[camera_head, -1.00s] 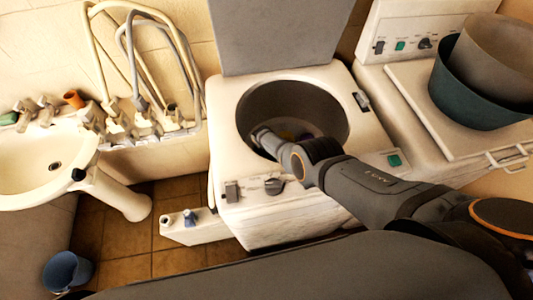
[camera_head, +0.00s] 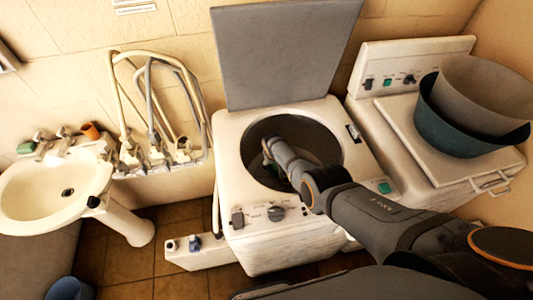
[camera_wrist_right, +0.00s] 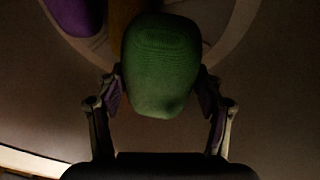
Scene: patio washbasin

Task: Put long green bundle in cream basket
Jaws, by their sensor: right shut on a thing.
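The green bundle (camera_wrist_right: 160,60) is in the right wrist view, between the two fingers of my right gripper (camera_wrist_right: 160,95). The fingers press on its sides, and its far end is cut off from clear view by shadow. In the head view my right gripper (camera_head: 268,153) reaches into the open drum (camera_head: 318,140) of the top-loading washer, near its left side. The bundle cannot be made out clearly there. No cream basket can be made out in either view. My left gripper is not in view.
A purple item (camera_wrist_right: 75,14) lies deeper in the drum. The washer's grey lid (camera_head: 285,55) stands upright behind. A teal tub (camera_head: 450,130) with a grey tub (camera_head: 485,90) sits on the right-hand machine. A washbasin (camera_head: 40,195) is at left, with a blue bucket (camera_head: 68,288) below.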

